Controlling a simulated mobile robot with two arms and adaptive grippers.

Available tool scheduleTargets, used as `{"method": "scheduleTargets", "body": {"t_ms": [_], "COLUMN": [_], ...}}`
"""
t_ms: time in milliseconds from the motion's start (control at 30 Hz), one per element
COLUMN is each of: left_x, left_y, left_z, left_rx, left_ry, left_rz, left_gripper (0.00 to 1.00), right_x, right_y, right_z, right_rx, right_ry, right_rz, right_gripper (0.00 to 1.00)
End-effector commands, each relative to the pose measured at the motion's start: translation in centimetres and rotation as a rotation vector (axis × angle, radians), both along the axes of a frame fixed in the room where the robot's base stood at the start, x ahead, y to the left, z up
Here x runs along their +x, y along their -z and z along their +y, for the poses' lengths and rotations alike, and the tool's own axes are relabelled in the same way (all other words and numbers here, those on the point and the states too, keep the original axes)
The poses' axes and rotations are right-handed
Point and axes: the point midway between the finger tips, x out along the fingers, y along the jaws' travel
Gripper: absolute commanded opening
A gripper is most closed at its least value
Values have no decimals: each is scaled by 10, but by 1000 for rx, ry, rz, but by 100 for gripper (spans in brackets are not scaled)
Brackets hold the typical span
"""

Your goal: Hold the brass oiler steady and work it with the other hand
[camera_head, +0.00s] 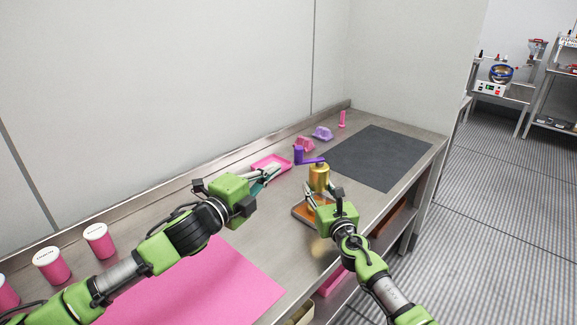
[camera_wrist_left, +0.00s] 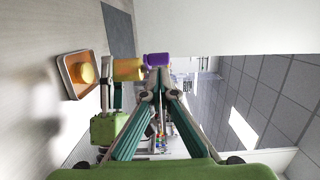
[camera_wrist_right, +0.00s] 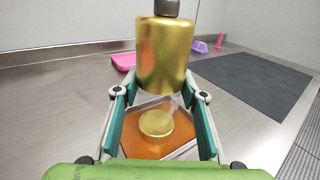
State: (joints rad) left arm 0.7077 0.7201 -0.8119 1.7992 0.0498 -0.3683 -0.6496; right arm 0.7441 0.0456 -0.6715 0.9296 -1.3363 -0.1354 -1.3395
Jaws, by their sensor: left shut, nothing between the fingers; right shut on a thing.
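The brass oiler (camera_head: 319,178) is a gold cylinder with a purple top part (camera_head: 308,158) that reaches out to the left. My right gripper (camera_head: 318,190) is shut on its body. In the right wrist view the oiler (camera_wrist_right: 165,55) is upright, its base above an orange tray (camera_wrist_right: 130,140) with a round brass piece (camera_wrist_right: 157,124) in it. My left gripper (camera_head: 274,171) is shut and empty, left of the oiler. In the left wrist view its fingertips (camera_wrist_left: 157,76) point towards the purple part (camera_wrist_left: 157,60); contact cannot be told.
A pink tray (camera_head: 258,162) lies behind my left gripper. Small pink and purple pieces (camera_head: 322,133) stand along the back. A dark mat (camera_head: 378,156) lies bare at the right, a pink mat (camera_head: 205,285) in front. Pink drums (camera_head: 52,267) stand at the left.

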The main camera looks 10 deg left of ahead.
Motion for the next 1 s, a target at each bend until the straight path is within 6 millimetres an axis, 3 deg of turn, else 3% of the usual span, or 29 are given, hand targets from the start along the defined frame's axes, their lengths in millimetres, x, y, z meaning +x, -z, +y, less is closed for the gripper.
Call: {"method": "scheduleTargets", "body": {"t_ms": [100, 300, 667, 700, 733, 1000], "left_x": [-10, -20, -22, -22, -22, -22], "left_y": [1, 1, -1, -1, -1, 0], "left_z": [21, 39, 42, 42, 42, 42], "left_rx": [4, 1, 0, 0, 0, 0], "left_ry": [-2, 0, 1, 1, 1, 1], "left_rz": [0, 0, -1, -1, -1, -1], "left_gripper": [0, 0, 0, 0, 0, 0], "right_x": [0, 0, 0, -1, 0, 0], "right_y": [1, 1, 1, 1, 1, 0], "right_z": [0, 1, 1, 1, 1, 1], "right_rx": [1, 1, 1, 1, 1, 1], "right_ry": [-1, -2, -2, -2, -2, -2], "right_rz": [1, 1, 1, 1, 1, 0], "right_gripper": [7, 7, 7, 49, 57, 58]}}
